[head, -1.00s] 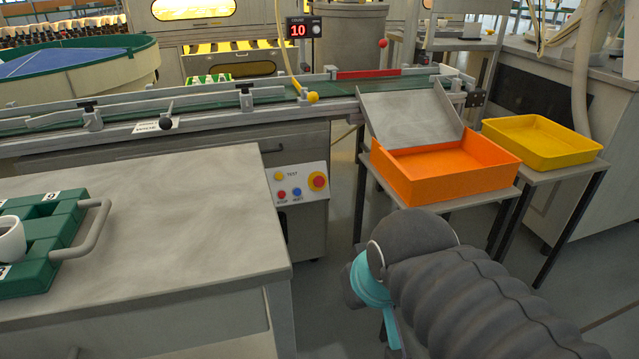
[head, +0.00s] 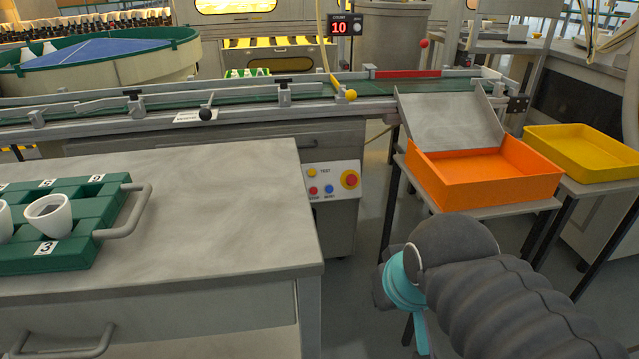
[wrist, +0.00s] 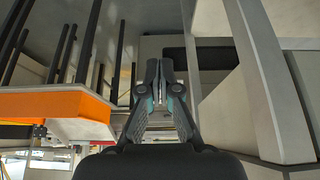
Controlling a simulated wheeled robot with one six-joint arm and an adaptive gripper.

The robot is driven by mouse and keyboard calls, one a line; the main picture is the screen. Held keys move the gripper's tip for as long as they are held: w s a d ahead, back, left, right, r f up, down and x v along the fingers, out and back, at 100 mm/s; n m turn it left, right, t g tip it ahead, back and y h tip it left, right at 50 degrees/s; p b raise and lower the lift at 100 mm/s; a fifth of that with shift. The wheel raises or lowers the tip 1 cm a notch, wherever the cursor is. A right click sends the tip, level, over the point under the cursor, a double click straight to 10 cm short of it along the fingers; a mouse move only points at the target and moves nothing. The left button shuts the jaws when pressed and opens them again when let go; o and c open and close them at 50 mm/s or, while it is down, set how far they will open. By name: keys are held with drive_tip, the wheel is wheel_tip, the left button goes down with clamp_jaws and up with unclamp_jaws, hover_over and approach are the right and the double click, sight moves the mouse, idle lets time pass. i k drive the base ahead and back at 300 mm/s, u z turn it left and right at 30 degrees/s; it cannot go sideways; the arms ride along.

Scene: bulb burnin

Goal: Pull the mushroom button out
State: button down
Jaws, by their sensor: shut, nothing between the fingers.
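The mushroom button (head: 350,180) is red on a yellow surround, at the right of a small white control panel (head: 331,182) under the conveyor. Smaller yellow, red and blue buttons sit to its left on the same panel. In the head view my arm reaches in from the lower right, well short of the panel, and hides its own fingers. In the wrist view my gripper (wrist: 158,70) is shut and empty, with its fingertips together. The mushroom button cannot be made out in the wrist view.
A grey workbench (head: 220,215) with a green cup rack (head: 95,235) stands at left. An orange bin (head: 485,175) and a yellow tray (head: 585,150) stand on stands at right. Open floor lies between bench and stands. The conveyor (head: 230,110) runs behind.

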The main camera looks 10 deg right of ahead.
sight(350, 180)
drive_tip(key=k, duration=1.1)
drive_tip(key=z, duration=0.8)
drive_tip(key=i, duration=0.85)
drive_tip(key=u, duration=0.25)
